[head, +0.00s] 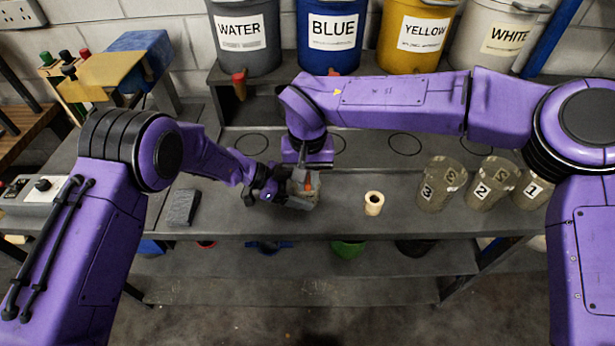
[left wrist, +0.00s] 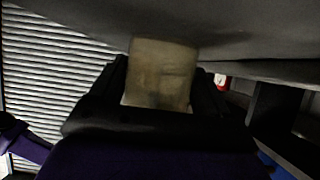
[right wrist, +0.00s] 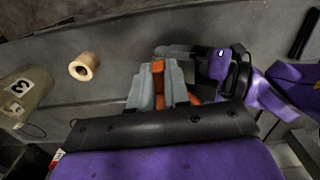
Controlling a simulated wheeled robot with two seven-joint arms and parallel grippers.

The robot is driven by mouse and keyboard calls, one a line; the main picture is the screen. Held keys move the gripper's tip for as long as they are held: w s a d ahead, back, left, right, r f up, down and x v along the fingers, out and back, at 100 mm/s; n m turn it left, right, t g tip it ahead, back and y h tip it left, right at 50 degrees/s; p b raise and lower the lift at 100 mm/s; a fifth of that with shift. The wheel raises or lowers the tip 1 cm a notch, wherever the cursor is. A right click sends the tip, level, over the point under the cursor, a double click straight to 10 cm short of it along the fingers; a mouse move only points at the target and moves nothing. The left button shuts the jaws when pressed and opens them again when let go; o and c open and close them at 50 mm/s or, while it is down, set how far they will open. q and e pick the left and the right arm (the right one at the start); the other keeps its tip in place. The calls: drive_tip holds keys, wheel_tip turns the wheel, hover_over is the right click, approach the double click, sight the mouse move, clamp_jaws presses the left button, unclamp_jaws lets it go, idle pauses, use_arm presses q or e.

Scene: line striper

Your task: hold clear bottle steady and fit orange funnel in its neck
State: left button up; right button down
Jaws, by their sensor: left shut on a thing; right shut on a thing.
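The clear bottle (head: 303,199) looks dull and see-through and stands on the grey bench, left of centre. My left gripper (head: 284,195) is shut on it from the left; in the left wrist view the bottle (left wrist: 160,75) fills the space between the dark fingers. The orange funnel (head: 308,183) shows as a small orange patch at the bottle's top. My right gripper (right wrist: 160,88) is above and shut on the funnel; orange (right wrist: 158,68) shows between its grey fingers in the right wrist view. The bottle's neck and the funnel's spout are hidden, so I cannot tell whether the spout is inside.
A tan ring (head: 374,203) stands on the bench to the right. Numbered cups, 3 (head: 440,184), 2 (head: 490,184) and 1 (head: 533,190), stand farther right. A dark grey block (head: 183,207) lies at the left. Labelled buckets, such as BLUE (head: 333,40), line the back.

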drive_tip(key=shift+f, duration=0.85)
drive_tip(key=c, duration=1)
unclamp_jaws()
drive_tip(key=shift+r, duration=4.05)
use_arm(q)
drive_tip(key=o, duration=0.8)
drive_tip(key=shift+c, duration=0.2)
